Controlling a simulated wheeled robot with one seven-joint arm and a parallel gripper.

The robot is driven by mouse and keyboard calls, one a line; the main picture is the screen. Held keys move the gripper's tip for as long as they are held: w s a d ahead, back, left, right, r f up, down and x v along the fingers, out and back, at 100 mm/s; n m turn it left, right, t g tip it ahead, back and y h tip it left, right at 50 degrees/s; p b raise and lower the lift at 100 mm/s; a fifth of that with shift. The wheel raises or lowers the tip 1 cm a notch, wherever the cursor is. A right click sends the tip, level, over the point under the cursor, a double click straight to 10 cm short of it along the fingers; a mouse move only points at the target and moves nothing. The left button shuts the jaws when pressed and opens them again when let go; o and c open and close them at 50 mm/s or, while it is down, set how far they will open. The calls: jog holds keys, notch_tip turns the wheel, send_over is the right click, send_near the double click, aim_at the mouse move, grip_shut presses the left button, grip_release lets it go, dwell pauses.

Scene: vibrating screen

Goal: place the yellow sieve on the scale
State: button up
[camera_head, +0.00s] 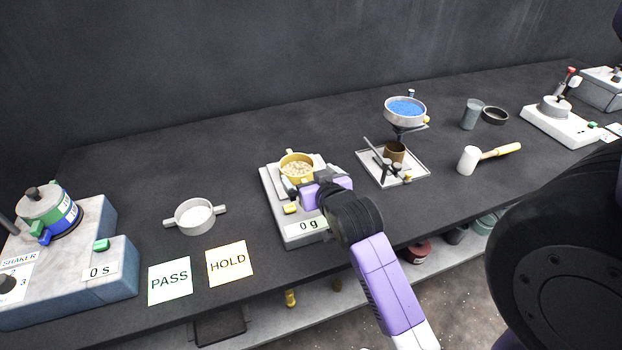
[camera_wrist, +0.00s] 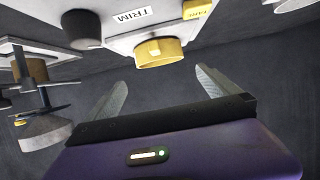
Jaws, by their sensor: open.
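The yellow sieve (camera_head: 297,168) is upright, holds beige grains and has a handle at its back. It is over the rear part of the scale (camera_head: 289,233) and seems to rest there; its underside is hidden. The scale display reads 0 g. My gripper (camera_head: 322,192) is just in front and to the right of the sieve, over the scale. In the wrist view my gripper (camera_wrist: 162,80) has its fingers apart with nothing between them. A yellow round part (camera_wrist: 160,52), possibly the sieve, lies beyond the fingertips, near a TRIM label and black knob (camera_wrist: 82,29).
A ring stand with a blue-filled funnel (camera_head: 405,110) is to the right on a white tray (camera_head: 420,165). A shaker (camera_head: 90,250) stands far left. A mallet (camera_head: 485,157) lies right.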

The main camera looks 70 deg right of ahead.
jog(key=shift+s+a+r, duration=0.2)
jog(key=shift+s+a, duration=0.15)
jog(key=shift+a, duration=0.15)
jog(key=a+f+n, duration=0.1)
jog(key=a, duration=0.2)
jog(key=a+f+n+t+y, duration=0.1)
jog(key=a, duration=0.3)
jog(key=a+f+t+y, duration=0.1)
jog(key=a, duration=0.3)
jog(key=shift+s+a+f+n, duration=0.1)
jog(key=shift+a+f+n, duration=0.1)
jog(key=shift+n, duration=0.2)
jog(key=s+a+r+n+t+y, duration=0.2)
jog(key=s+a, duration=0.5)
jog(key=a, duration=0.4)
jog(key=s+a+r+n+t+y, duration=0.2)
jog(key=s+a+n+y, duration=0.3)
jog(key=s+a, duration=0.3)
jog(key=a+y, duration=0.1)
jog(key=a, duration=0.2)
jog(key=shift+s+a+r, duration=0.15)
jog(key=shift+a+r, duration=0.15)
jog(key=shift+r, duration=0.05)
